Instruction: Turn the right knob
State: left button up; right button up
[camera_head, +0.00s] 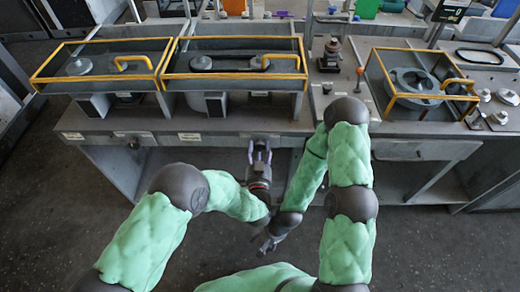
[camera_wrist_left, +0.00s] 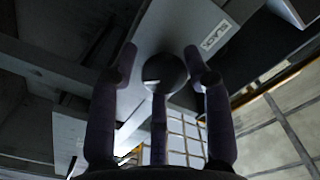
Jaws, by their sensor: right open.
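The right knob (camera_wrist_left: 165,74) is a dark round knob on the grey front panel, seen between my left gripper's fingers in the left wrist view. My left gripper (camera_wrist_left: 160,75) is open, with its fingers spread around the knob and visible gaps at the sides. In the head view my left gripper (camera_head: 261,152) points at the panel below the middle glass case, and its fingers hide most of the knob. Another knob (camera_head: 133,143) sits further left on the same panel. My right gripper (camera_head: 264,243) is low, below the left one, open and away from the panel.
Yellow-handled glass-lidded cases (camera_head: 235,62) stand on the bench (camera_head: 225,125). A right case (camera_head: 418,85) holds a round grey housing. A printed label (camera_wrist_left: 215,35) is beside the knob. My right arm stands close to the right of my left gripper. The floor is clear.

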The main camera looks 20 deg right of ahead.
pick_arm(q)
jog(key=shift+o, duration=0.8)
jog(key=shift+s+a+f, duration=0.1)
jog(key=shift+a+f, duration=0.05)
jog(key=shift+f, duration=0.2)
jog(key=shift+r, duration=0.3)
jog(key=v, duration=1.2)
